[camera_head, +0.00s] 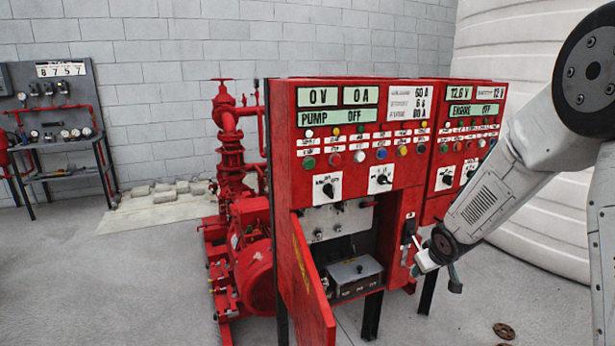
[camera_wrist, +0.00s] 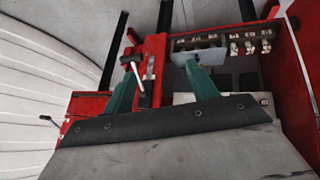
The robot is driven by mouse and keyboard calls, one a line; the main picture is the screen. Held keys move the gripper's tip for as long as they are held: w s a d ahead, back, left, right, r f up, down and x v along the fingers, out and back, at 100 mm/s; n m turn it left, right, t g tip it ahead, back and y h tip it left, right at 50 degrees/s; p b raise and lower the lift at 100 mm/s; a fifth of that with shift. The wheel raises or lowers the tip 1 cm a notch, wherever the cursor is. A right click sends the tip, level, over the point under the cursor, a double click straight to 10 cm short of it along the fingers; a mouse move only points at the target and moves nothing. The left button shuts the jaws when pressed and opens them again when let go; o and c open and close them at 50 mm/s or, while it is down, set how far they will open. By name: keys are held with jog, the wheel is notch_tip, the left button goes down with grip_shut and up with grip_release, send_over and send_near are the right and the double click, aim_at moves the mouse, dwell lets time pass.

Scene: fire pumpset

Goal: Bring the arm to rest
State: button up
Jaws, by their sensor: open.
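My arm reaches in from the right in the head view, and my gripper (camera_head: 440,272) hangs low beside the right front of the red control cabinet (camera_head: 350,120). In the wrist view my gripper (camera_wrist: 160,68) shows two green fingers spread wide apart, open. A lever with a white handle (camera_wrist: 138,75) on a red post appears between the fingers in that view. Whether a finger touches it I cannot tell. A grey box (camera_wrist: 205,54) shows behind the right finger. In the head view a black switch (camera_head: 408,228) sits on the cabinet just left of my gripper.
The cabinet's red lower door (camera_head: 312,285) stands open, showing a metal box (camera_head: 355,275) inside. A red pump (camera_head: 245,250) stands left of the cabinet. A large white tank (camera_head: 520,210) is behind my arm. A gauge board (camera_head: 60,100) stands far left.

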jog(key=s+a+r+m+g, duration=0.1)
jog(key=s+r, duration=0.5)
jog(key=s, duration=0.7)
jog(key=s+a+r+m+g, duration=0.1)
jog(key=s+r, duration=0.6)
jog(key=s, duration=0.7)
jog(key=s+a+r+m+g, duration=0.1)
jog(key=s+a+r+g, duration=0.2)
jog(key=s, duration=1.1)
notch_tip(320, 180, up, 4)
jog(key=shift+a+f+y, duration=0.15)
jog(key=shift+a+y, duration=0.25)
jog(key=shift+a, duration=0.2)
